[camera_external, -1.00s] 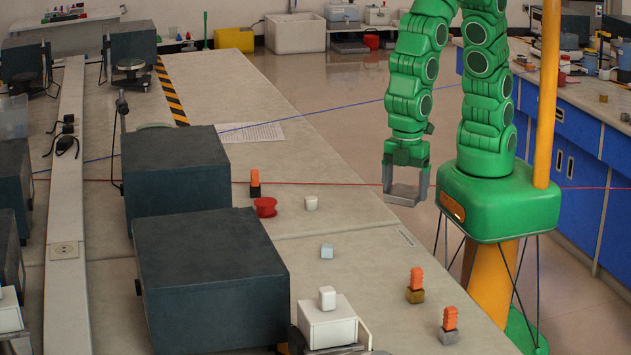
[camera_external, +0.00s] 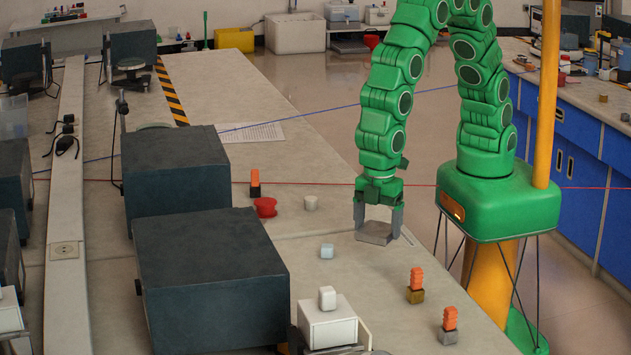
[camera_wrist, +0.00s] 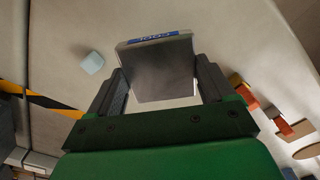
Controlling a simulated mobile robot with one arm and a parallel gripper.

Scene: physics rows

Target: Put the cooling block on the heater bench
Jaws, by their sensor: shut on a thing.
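My gripper (camera_external: 378,212) is shut on a flat grey metal block, the cooling block (camera_external: 375,236). It hangs level below the fingers, by the right edge of the long table; I cannot tell how far above the top. In the wrist view the block (camera_wrist: 163,75) sits between both fingers (camera_wrist: 160,88), with a blue lettered strip on its far edge. No label marks the heater bench, so I cannot tell which thing it is. A white box (camera_external: 327,330) with a white cube (camera_external: 327,297) on top stands at the front.
A pale blue cube (camera_external: 327,251), a small white piece (camera_external: 311,203) and a red spool (camera_external: 265,207) lie left of my gripper. Orange-topped pieces (camera_external: 416,281) (camera_external: 449,324) stand nearer the front right. Two dark boxes (camera_external: 210,275) (camera_external: 175,165) fill the left.

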